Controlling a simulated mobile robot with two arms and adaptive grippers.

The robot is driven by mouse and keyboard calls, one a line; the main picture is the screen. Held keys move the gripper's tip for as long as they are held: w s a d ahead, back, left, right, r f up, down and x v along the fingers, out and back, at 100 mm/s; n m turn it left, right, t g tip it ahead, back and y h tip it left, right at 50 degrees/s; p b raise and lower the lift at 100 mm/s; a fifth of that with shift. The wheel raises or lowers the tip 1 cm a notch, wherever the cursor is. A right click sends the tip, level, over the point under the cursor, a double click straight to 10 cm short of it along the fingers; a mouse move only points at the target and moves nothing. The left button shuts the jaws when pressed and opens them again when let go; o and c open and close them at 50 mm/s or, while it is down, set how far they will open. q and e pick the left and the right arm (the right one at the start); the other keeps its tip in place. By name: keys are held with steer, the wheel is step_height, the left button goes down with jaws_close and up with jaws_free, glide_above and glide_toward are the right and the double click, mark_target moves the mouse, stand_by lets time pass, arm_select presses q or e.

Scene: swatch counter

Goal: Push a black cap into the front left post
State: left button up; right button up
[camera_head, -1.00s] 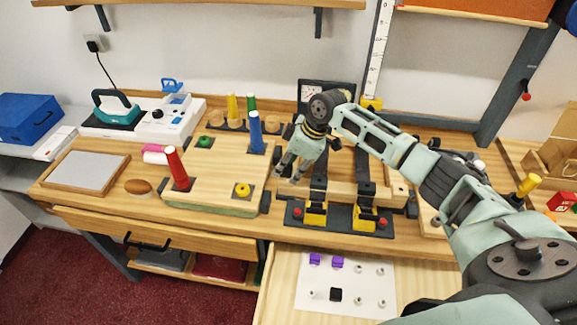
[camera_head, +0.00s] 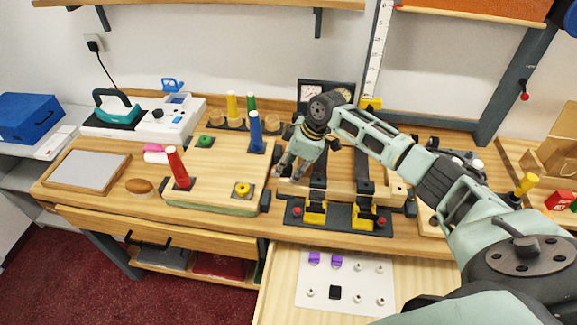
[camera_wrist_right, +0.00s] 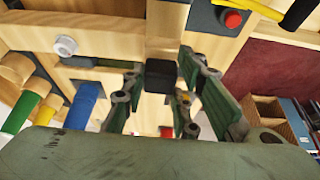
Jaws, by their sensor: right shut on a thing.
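My right gripper (camera_head: 290,168) points down at the left end of the pale wooden frame (camera_head: 345,188) on the bench. In the right wrist view my right gripper (camera_wrist_right: 162,85) is shut on a black cap (camera_wrist_right: 160,75), a small dark block between its fingers. The cap is in line with the end of a wooden bar (camera_wrist_right: 165,25); I cannot tell whether they touch. In the head view the fingers hide the cap and the front left post. Another black cap (camera_head: 335,292) lies on the white sheet (camera_head: 312,274) in the open drawer. My left gripper is out of view.
Black and yellow clamps (camera_head: 315,212) with red knobs stand at the frame's front. Purple caps (camera_head: 314,258) and several small grey parts lie on the sheet. A peg board (camera_head: 215,185) with red and blue posts is close on the left.

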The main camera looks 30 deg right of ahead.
steer(key=shift+s+a+f, duration=0.1)
steer(key=shift+s+f, duration=0.15)
steer(key=shift+f, duration=0.2)
steer(key=o, duration=0.6)
steer(key=shift+c, duration=0.2)
steer(key=o, duration=0.4)
steer(key=shift+w+f, duration=0.1)
steer(key=shift+w, duration=0.05)
steer(key=shift+c, duration=0.2)
steer(key=shift+w, duration=0.1)
steer(key=o, duration=0.4)
steer(key=shift+r, duration=0.2)
steer(key=shift+r, duration=0.1)
step_height(320, 180, up, 6)
steer(key=p, duration=0.5)
